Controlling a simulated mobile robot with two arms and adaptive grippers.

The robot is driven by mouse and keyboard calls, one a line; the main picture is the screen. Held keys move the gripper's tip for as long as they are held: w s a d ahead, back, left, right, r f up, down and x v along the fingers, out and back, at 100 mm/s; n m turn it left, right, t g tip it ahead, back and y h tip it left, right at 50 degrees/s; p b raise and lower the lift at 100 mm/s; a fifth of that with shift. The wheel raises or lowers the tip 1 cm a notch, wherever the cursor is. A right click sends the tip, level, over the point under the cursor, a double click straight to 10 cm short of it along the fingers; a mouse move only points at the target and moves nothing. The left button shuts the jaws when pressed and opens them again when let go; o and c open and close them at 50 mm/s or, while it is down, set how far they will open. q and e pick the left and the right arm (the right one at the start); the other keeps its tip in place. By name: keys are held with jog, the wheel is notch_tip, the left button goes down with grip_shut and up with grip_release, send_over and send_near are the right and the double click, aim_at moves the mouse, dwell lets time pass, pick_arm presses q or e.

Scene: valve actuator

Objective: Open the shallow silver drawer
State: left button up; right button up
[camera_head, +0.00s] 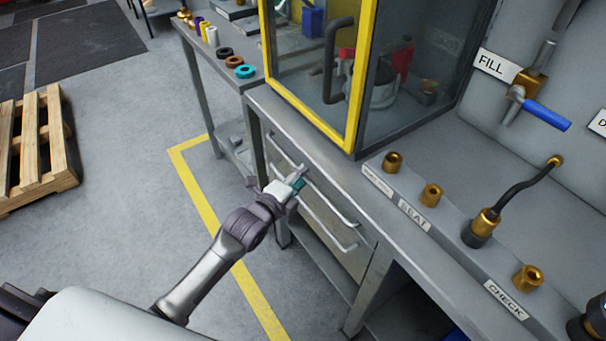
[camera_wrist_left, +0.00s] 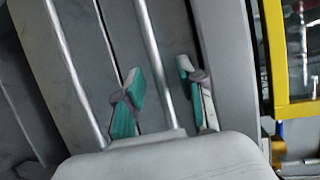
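The grey-silver drawer unit under the workbench has an upper drawer front (camera_head: 352,203) and a lower drawer front (camera_head: 345,262), each with a long bar handle. Both fronts look shut. My left gripper (camera_head: 297,184) is at the upper handle (camera_head: 335,210). In the left wrist view, the teal-padded fingers of my left gripper (camera_wrist_left: 158,78) are spread apart, one on each side of the handle bar (camera_wrist_left: 150,45), with gaps visible. The lower handle (camera_wrist_left: 72,70) runs to the left there. My palm hides part of the bar. My right gripper is not in view.
A glass cabinet with a yellow frame (camera_head: 353,90) stands on the bench above the drawers. A fitting rack (camera_head: 410,217) lies to the right. A side table (camera_head: 225,75) holds coloured rings. A wooden pallet (camera_head: 35,140) is at left; the floor between is clear.

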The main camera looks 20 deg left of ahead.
pick_arm(q)
jog(key=shift+w+d+f, duration=0.1)
jog(key=shift+w+d, duration=0.05)
jog(key=shift+w, duration=0.5)
grip_shut()
